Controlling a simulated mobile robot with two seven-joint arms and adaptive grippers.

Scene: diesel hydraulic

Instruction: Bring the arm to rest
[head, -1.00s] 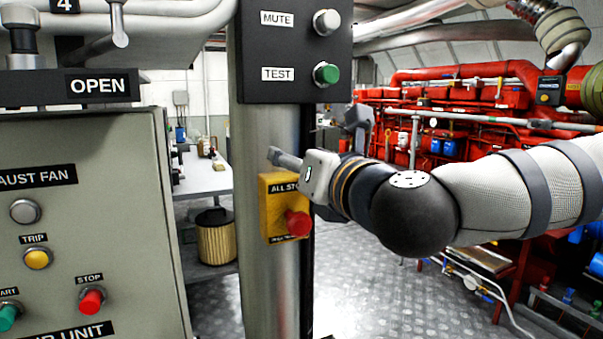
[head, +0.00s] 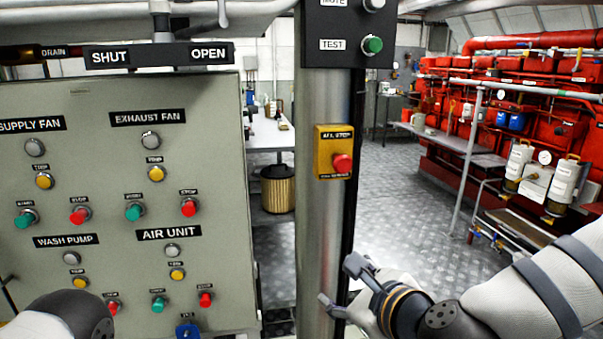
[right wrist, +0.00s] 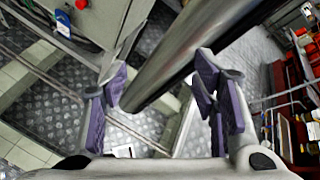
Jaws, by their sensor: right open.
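My right gripper (head: 339,282) is open and empty in the head view, low in front of the steel post (head: 319,230). It sits below the yellow ALL STOP box (head: 323,165) with its red button (head: 342,163), clear of both. In the right wrist view the purple-padded fingers (right wrist: 163,95) are spread wide, with the post (right wrist: 190,50) running behind them. I cannot tell whether a finger touches the post. Part of my left arm (head: 70,318) shows at the lower left of the head view; its gripper is out of view.
A grey control panel (head: 100,100) with coloured buttons stands at left. A black MUTE/TEST box (head: 346,25) is on the post above. Red engine machinery (head: 445,90) is at right. The plate floor (head: 395,200) is open between.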

